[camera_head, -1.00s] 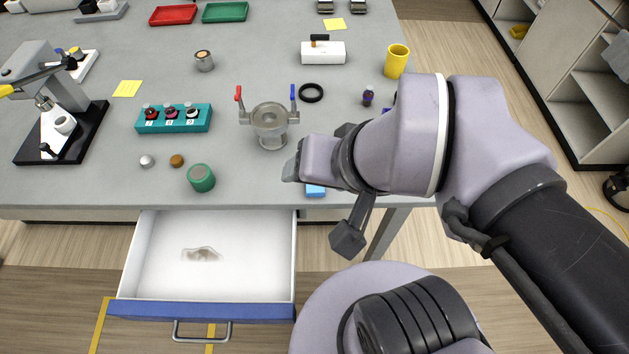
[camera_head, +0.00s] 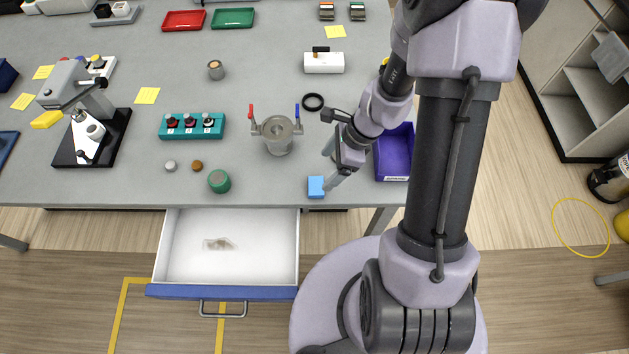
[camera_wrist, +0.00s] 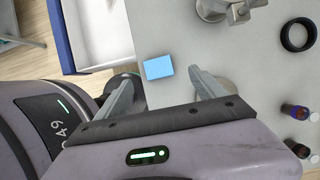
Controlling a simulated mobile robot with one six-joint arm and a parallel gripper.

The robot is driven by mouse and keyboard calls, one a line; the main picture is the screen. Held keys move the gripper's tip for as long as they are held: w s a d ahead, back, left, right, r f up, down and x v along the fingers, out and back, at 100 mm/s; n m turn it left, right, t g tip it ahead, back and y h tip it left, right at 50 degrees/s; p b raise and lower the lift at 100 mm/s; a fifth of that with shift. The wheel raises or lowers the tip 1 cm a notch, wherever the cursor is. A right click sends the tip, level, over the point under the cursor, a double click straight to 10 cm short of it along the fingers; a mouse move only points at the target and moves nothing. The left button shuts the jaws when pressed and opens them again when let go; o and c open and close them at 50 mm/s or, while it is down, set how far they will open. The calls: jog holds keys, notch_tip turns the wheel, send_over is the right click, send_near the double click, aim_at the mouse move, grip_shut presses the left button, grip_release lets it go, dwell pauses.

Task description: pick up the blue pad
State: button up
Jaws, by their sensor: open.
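The blue pad (camera_head: 315,187) lies on the grey table near its front edge, just right of the open drawer. My gripper (camera_head: 328,169) is open and empty, pointing down close by the pad; one finger overlaps the pad's right side in the head view. In the wrist view the blue pad (camera_wrist: 158,67) shows whole in the gap between the two open fingertips (camera_wrist: 162,73), nearer the left one. I cannot tell how far above the table the fingertips are.
A metal flanged pot (camera_head: 279,135) with red and blue handles stands behind the pad. A black ring (camera_head: 313,102) lies farther back. A purple bin (camera_head: 394,155) is right of my gripper. The open white drawer (camera_head: 180,250) juts out in front. A green round jar (camera_head: 219,181) stands left.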

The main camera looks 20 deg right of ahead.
aim_at(316, 185)
jog(key=b+x, duration=0.1)
jog(key=x, duration=0.2)
jog(key=b+x, duration=0.1)
jog(key=x, duration=0.2)
jog(key=b+x, duration=0.1)
jog(key=x, duration=0.2)
jog(key=shift+s+d+f+b, duration=0.1)
jog(key=shift+s+d+b, duration=0.2)
jog(key=shift+s+b, duration=0.05)
jog(key=shift+c, duration=0.4)
